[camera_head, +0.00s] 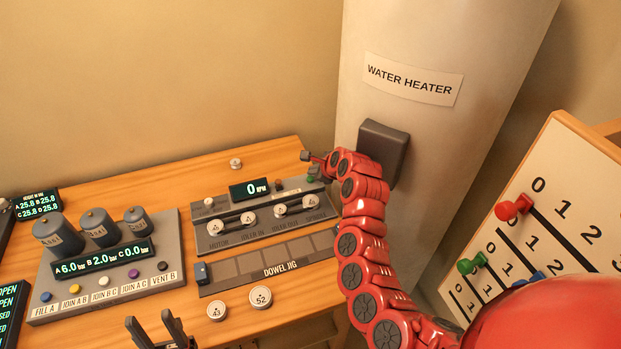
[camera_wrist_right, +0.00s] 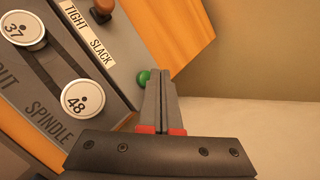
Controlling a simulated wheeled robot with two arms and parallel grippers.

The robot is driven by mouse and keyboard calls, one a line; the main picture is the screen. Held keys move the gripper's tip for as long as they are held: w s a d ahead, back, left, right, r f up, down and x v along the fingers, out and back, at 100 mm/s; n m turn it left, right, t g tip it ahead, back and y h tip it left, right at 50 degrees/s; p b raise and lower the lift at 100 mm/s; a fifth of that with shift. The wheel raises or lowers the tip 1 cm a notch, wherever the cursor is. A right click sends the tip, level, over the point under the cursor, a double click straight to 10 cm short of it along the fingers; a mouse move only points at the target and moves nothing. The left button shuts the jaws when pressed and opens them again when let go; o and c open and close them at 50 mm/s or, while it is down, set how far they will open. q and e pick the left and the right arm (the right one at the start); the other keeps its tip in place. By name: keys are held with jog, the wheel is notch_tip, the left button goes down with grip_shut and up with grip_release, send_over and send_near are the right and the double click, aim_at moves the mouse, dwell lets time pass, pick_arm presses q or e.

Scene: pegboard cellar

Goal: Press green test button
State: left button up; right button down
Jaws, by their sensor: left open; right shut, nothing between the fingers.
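The green test button (camera_wrist_right: 143,77) is a small round green knob at the edge of the dark panel in the right wrist view. In the head view the green button (camera_head: 310,178) shows at the panel's right end. My right gripper (camera_wrist_right: 159,75) is shut and empty. Its fingertips are right beside the green button and partly overlap it in the picture; I cannot tell whether they touch. In the head view the right gripper (camera_head: 315,168) is small and partly hidden by my red arm. My left gripper (camera_head: 158,328) is open and empty at the bottom edge.
The panel has a display (camera_head: 249,189) reading 0 and several numbered dials; the right wrist view shows a TIGHT/SLACK label (camera_wrist_right: 88,32). The water heater (camera_head: 440,45) stands behind my right arm. A gauge unit (camera_head: 105,262) is at left, a pegged board (camera_head: 545,215) at right.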

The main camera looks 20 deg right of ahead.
aim_at(313, 181)
jog(key=shift+f, duration=0.4)
jog(key=shift+f, duration=0.45)
dwell(0.7)
jog(key=shift+r, duration=0.9)
notch_tip(313, 181, up, 5)
jog(key=p, duration=0.3)
jog(key=shift+f, duration=0.1)
dwell(0.7)
